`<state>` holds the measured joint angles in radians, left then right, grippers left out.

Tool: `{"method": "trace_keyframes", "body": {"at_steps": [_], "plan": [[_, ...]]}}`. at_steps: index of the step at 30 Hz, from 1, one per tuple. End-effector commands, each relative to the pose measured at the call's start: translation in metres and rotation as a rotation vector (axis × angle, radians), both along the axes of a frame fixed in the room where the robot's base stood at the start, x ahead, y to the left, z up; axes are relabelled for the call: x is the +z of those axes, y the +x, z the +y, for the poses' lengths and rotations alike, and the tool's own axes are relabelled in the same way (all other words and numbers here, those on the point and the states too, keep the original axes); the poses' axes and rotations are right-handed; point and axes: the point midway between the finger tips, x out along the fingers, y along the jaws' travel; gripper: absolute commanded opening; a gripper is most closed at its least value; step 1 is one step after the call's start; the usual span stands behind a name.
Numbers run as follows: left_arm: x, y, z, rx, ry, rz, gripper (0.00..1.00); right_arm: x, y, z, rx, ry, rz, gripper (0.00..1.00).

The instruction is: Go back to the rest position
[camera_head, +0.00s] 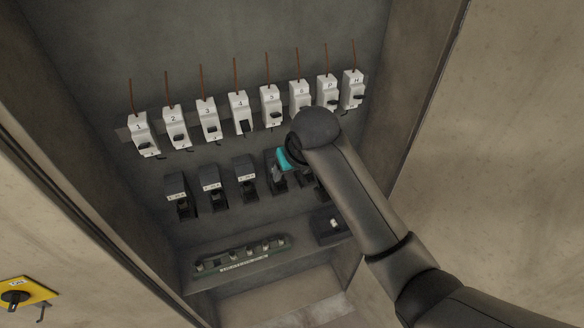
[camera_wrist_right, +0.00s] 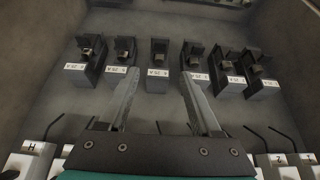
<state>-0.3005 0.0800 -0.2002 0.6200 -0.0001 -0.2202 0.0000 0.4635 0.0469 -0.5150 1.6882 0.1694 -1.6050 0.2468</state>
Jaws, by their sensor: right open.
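My right arm reaches from the lower right into the grey cabinet (camera_head: 330,30) in the head view. My right gripper (camera_head: 277,174), with a teal part, is largely hidden behind my own wrist there. In the right wrist view my right gripper (camera_wrist_right: 158,80) has its two fingers spread apart, with nothing between them. The fingers point toward the row of black holders, one of which (camera_wrist_right: 158,72) shows between them. I cannot tell how far the tips are from it. My left gripper is in neither view.
White numbered breakers (camera_head: 173,128) with brown wires line the cabinet's back, above black holders (camera_head: 211,190). A strip with several small pegs (camera_head: 240,257) and a black box (camera_head: 330,227) sit lower. A yellow plate with a black knob (camera_head: 24,292) is outside at lower left.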

Motion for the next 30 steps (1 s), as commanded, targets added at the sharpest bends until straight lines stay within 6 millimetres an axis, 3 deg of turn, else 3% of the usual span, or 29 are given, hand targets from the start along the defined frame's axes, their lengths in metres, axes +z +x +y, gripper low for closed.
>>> {"method": "trace_keyframes", "body": {"at_steps": [17,20,23,26,30], "plan": [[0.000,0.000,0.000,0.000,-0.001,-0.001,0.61,0.004,-0.002,-0.001,0.000,-0.001,0.000,0.65],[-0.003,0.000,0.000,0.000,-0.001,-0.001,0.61,-0.004,-0.002,-0.002,-0.003,-0.001,0.006,0.65],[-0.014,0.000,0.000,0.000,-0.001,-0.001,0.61,-0.038,-0.004,-0.007,-0.014,0.002,0.025,0.65],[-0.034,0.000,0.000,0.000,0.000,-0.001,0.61,-0.101,-0.010,-0.016,-0.036,0.005,0.056,0.65],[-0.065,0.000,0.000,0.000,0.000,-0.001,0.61,-0.207,-0.032,-0.036,-0.067,0.006,0.103,0.65]]}}
